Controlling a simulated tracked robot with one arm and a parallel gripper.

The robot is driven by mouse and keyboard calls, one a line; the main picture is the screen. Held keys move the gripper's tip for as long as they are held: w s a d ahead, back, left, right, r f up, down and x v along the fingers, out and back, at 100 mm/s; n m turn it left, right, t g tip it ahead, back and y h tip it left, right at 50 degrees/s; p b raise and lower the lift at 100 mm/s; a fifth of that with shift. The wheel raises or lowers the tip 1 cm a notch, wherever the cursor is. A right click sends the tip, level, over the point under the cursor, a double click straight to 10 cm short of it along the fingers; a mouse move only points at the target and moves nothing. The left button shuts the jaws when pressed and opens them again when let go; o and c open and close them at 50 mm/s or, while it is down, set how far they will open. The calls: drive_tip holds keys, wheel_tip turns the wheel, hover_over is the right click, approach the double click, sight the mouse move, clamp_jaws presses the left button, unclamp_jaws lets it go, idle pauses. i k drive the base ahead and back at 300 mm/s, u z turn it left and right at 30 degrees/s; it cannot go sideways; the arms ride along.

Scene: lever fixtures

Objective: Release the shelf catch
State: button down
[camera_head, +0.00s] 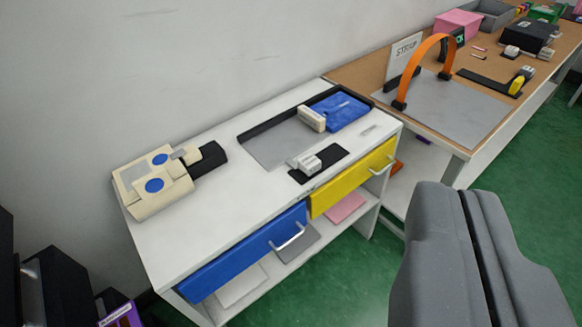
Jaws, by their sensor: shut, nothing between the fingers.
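My gripper (462,190) fills the lower right of the view, its thick grey fingers pressed together with nothing between them. It is over the green floor, in front and to the right of the white cabinet (240,215). No part is plainly marked as the shelf catch. Candidates on the cabinet top are a small white block (306,162) on a black plate near the front edge and a cream device (153,183) with blue discs at the left end. My gripper appears apart from all of these.
The cabinet has a blue drawer (240,255) and a yellow drawer (352,180), both with handles, above an open lower shelf (290,265). A blue box (341,112) lies in a recess on top. A brown workbench (470,115) with an orange arch (424,52) adjoins at right. Green floor lies in front.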

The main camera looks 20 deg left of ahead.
sight(308, 165)
drive_tip(key=u, duration=0.35)
drive_tip(key=k, duration=0.6)
drive_tip(key=z, duration=0.4)
drive_tip(key=i, duration=1.5)
drive_tip(key=u, duration=0.7)
